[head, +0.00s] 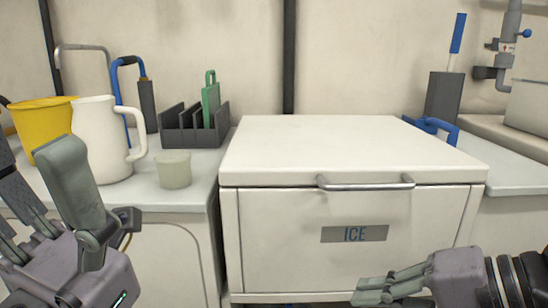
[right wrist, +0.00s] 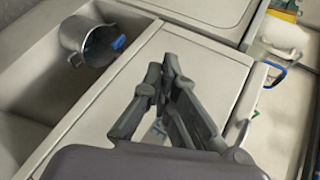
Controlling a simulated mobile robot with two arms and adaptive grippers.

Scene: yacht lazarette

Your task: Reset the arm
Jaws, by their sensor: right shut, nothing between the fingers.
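My right gripper (head: 372,290) is low in the head view, in front of the white ice chest (head: 290,255) and below its ICE label (head: 354,234). Its fingers are together and hold nothing. The fingers also show closed in the middle of the right wrist view (right wrist: 165,75). My left gripper (head: 38,165) is at the left edge of the head view, in front of the counter with the white pitcher (head: 95,115). Its fingers stand apart with no object seen between them. The rest of both arms is mostly out of view.
The chest's lid (head: 330,150) is closed, with a metal bar handle (head: 365,183) at its front. The left counter holds a yellow bucket (head: 40,118), a pale cup (head: 174,169) and a dark rack (head: 193,127). A metal pot (right wrist: 88,42) lies in a recess in the wrist view.

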